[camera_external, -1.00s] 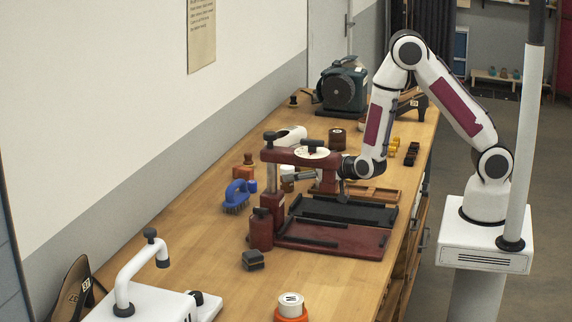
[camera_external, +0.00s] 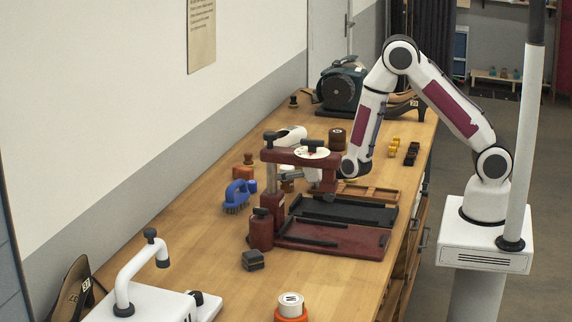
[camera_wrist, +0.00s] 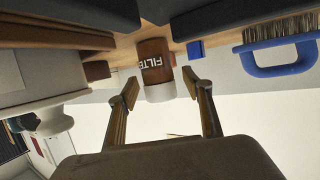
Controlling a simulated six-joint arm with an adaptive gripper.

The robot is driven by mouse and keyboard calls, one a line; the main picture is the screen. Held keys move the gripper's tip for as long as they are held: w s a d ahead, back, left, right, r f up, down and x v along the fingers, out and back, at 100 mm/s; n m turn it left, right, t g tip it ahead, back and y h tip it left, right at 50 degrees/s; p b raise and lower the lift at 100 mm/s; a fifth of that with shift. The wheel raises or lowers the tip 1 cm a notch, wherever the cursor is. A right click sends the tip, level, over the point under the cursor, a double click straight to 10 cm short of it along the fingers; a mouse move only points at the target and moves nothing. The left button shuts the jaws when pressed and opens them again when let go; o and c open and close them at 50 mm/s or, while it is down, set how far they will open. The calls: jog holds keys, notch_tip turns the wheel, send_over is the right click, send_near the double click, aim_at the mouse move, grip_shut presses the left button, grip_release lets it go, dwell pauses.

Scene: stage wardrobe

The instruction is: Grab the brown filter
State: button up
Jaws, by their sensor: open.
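The brown filter (camera_wrist: 154,60) is a small cylinder with white "FILTE…" lettering and a pale end, ahead of my gripper in the wrist view. In the external view the filter (camera_external: 288,186) is partly hidden behind the dark red press. My gripper (camera_wrist: 160,84) is open, with one finger on each side of the filter's pale end. I cannot tell whether either finger touches it. In the external view the gripper reaches left from the wrist, low behind the press, and its fingertips are hard to make out.
The dark red press (camera_external: 274,215) stands close in front of my gripper, with a black tray (camera_external: 345,212) at its right. A blue brush (camera_external: 238,196) lies to the left; it also shows in the wrist view (camera_wrist: 282,66).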

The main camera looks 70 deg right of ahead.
dwell(0.4)
jog(key=c, duration=1.2)
jog(key=shift+c, duration=0.2)
jog(key=shift+r, duration=0.15)
jog(key=shift+r, duration=4.85)
